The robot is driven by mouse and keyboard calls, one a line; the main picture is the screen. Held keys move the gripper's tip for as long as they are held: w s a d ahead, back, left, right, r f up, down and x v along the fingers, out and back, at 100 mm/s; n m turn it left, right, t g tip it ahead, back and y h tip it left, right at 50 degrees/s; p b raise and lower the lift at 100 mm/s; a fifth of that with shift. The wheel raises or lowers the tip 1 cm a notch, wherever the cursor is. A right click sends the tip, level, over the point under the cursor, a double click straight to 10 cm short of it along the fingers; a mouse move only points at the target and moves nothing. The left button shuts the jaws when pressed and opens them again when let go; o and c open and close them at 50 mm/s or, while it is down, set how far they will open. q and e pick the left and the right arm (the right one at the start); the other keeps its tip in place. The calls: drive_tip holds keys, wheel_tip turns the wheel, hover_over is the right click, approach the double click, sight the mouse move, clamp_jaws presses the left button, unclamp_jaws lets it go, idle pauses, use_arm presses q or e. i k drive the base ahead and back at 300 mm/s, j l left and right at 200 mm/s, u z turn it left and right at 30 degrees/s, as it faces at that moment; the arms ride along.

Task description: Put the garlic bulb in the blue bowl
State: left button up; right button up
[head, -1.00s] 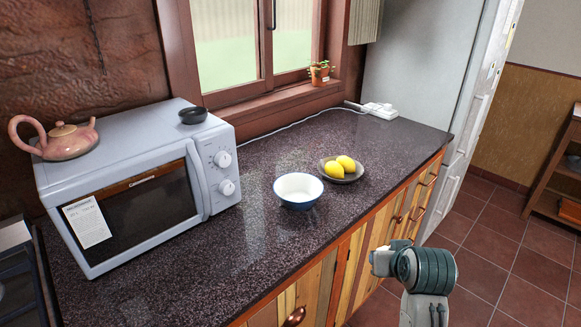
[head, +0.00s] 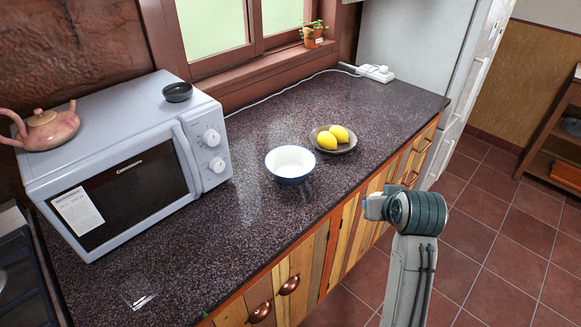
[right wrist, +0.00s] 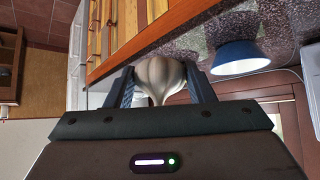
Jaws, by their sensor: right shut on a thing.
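The blue bowl (head: 290,166), blue outside and white inside, stands upright on the dark counter in the head view and looks empty. It also shows in the right wrist view (right wrist: 237,57). The garlic bulb (right wrist: 160,76) is pale and sits between the fingers of my right gripper (right wrist: 160,88), which is shut on it. In the right wrist view the bulb is apart from the bowl, near the counter's front edge. In the head view my right arm is at the lower right, and its fingers and the garlic are hidden. My left gripper is not in view.
A dark dish (head: 345,148) with two lemons (head: 328,141) stands just behind and right of the bowl. A white microwave (head: 120,160) takes up the counter's left side, with a pink teapot (head: 48,131) and a small black dish (head: 178,92) on top. The counter in front of the bowl is clear.

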sight(295, 173)
drive_tip(key=i+l, duration=0.1)
drive_tip(key=l, duration=0.2)
drive_tip(key=i+l, duration=0.1)
drive_tip(key=l, duration=0.2)
drive_tip(key=i+l, duration=0.15)
drive_tip(key=l, duration=0.15)
drive_tip(key=l+u, duration=0.35)
drive_tip(key=i+l+u, duration=0.1)
drive_tip(key=u, duration=0.3)
drive_tip(key=l+u, duration=0.35)
